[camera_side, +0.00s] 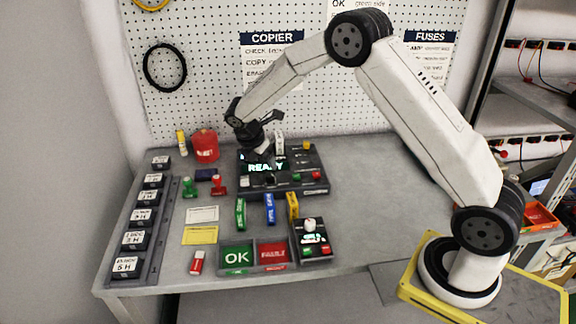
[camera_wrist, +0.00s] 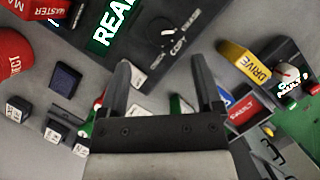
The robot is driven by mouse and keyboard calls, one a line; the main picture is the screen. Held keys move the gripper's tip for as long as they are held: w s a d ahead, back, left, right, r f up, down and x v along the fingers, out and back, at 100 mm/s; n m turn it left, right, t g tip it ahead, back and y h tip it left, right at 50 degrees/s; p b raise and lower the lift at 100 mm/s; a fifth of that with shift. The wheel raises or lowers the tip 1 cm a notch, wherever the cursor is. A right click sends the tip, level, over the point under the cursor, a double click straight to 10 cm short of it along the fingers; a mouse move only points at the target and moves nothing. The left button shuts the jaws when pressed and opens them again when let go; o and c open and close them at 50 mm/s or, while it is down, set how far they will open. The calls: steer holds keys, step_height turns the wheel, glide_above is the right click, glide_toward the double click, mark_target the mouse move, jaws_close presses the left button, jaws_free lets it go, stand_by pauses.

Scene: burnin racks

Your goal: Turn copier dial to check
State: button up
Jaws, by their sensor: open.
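The copier (camera_side: 312,158) is a dark box at the back middle of the bench, with a lit READY display (camera_side: 266,168). In the wrist view its body (camera_wrist: 215,12) fills the top. The dial (camera_wrist: 168,32) is a dark round knob with a white mark, beside the labels CHECK, COPY and ERASE. I cannot tell for certain which label the mark points to. My gripper (camera_wrist: 160,62) is open, its fingers apart with nothing gripped, and the dial lies beyond the fingertips. In the side view my gripper (camera_side: 264,146) is above the copier's back left and hides part of it.
A red mug-like object (camera_side: 205,146) stands left of the copier. Drives, including a yellow one (camera_side: 292,206), stand in front. Green OK (camera_side: 237,257) and red FAULT (camera_side: 272,254) bins and a small tester (camera_side: 314,238) are at the front edge. A labelled rack (camera_side: 162,230) lines the left.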

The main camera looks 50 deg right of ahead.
mark_target(270, 174)
steer(key=shift+x, duration=3.35)
jaws_close()
